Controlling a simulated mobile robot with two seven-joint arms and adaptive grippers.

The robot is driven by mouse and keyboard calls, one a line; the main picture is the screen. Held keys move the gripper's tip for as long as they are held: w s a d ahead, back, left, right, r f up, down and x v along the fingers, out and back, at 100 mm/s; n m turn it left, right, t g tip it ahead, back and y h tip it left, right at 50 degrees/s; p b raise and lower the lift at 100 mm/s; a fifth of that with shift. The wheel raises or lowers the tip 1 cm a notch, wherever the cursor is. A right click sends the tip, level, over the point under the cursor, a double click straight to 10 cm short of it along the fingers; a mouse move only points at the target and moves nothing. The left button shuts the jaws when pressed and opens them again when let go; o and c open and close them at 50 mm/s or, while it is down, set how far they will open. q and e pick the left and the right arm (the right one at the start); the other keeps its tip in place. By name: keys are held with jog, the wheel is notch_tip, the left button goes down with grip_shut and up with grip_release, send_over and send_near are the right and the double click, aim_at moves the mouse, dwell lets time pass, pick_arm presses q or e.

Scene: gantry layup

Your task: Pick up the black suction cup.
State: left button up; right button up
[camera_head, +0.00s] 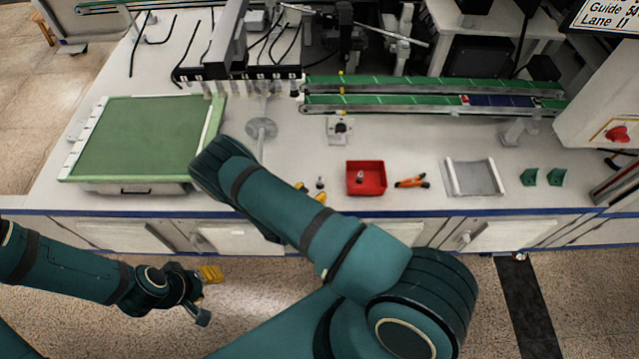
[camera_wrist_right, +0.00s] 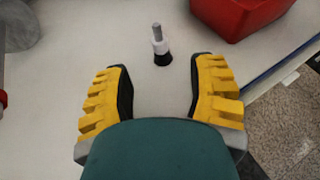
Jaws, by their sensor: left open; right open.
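The black suction cup (camera_wrist_right: 162,57) stands upright on the white bench, with a white collar and a grey stem above its black foot. In the head view the small suction cup (camera_head: 320,183) is just beyond my right gripper (camera_head: 311,192), which is mostly hidden behind my right arm. In the right wrist view my right gripper (camera_wrist_right: 160,78) is open and empty. Its yellow fingers point at the cup, which lies just past the fingertips and in line with the gap. My left gripper (camera_head: 207,275) hangs open over the floor in front of the bench.
A red bin (camera_head: 380,190) with a small item in it stands right of the cup. Orange-handled pliers (camera_head: 411,182), a grey tray (camera_head: 450,180) and green brackets (camera_head: 528,177) lie further right. A green board (camera_head: 120,150) is at left; a conveyor (camera_head: 400,104) runs behind.

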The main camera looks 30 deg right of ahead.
aim_at(319, 184)
jog(key=shift+o, duration=0.2)
jog(key=shift+b+x, duration=0.6)
jog(key=shift+x, duration=2.8)
jog(key=shift+r, duration=0.1)
grip_shut()
